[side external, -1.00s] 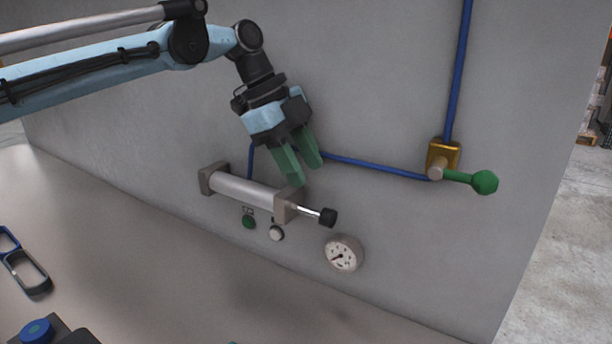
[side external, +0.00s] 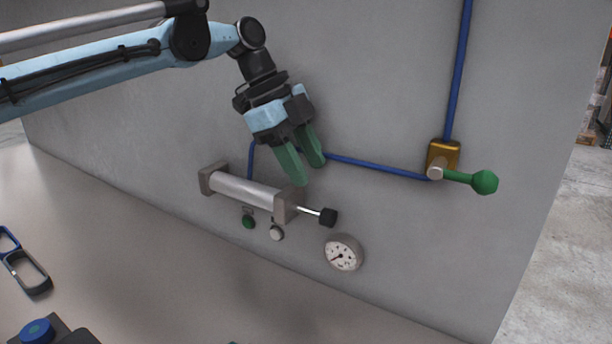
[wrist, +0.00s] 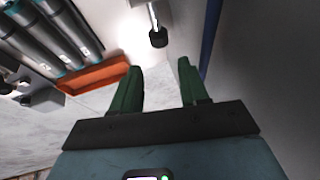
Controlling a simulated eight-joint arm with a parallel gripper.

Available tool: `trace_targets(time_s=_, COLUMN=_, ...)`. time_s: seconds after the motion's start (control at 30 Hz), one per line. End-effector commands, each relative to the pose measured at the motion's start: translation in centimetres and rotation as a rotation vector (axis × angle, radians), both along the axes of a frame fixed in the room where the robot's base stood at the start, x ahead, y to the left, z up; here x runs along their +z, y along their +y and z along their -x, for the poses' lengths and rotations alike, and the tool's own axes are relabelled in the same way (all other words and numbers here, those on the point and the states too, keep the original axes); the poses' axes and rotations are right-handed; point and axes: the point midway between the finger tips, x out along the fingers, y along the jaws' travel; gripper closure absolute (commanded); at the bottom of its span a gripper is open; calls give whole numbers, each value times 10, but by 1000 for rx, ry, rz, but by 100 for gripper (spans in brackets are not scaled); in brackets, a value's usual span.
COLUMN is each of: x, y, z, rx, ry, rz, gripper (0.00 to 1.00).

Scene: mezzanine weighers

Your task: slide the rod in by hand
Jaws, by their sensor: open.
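A grey pneumatic cylinder (side external: 245,192) with square end blocks is mounted on the wall. Its thin bright rod (side external: 309,210) sticks out of the right end block and carries a black knob (side external: 329,217) at its tip. The knob also shows in the wrist view (wrist: 158,39), beyond the fingertips and between their lines. My gripper (side external: 309,174), with green fingers, is open and empty. It hangs above the cylinder's right end, apart from the rod and knob. In the wrist view my gripper (wrist: 158,66) has clear space between its fingers.
A round gauge (side external: 343,253) sits below right of the knob. A brass valve (side external: 443,158) with a green-ended lever (side external: 484,182) is on the blue pipe (side external: 375,167) to the right. The wrist view shows an orange tray (wrist: 93,77) and dark tubes (wrist: 52,38) at left.

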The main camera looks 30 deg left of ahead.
Motion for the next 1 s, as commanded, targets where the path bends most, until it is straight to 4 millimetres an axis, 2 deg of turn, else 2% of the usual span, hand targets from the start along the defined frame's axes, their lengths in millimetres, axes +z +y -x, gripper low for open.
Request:
trace_targets(time_s=0.3, x=-55, y=-24, z=-11, rx=-2, ry=0, rz=1, gripper=56)
trace_targets(time_s=0.5, x=-79, y=-34, z=-16, rx=-1, ry=1, rz=1, gripper=56)
trace_targets(time_s=0.7, x=-89, y=-38, z=-17, rx=-1, ry=0, rz=0, gripper=56)
trace_targets(time_s=0.97, x=-89, y=-38, z=-18, rx=-1, ry=0, rz=0, gripper=56)
trace_targets(time_s=1.0, x=-89, y=-38, z=-18, rx=-1, ry=0, rz=0, gripper=62)
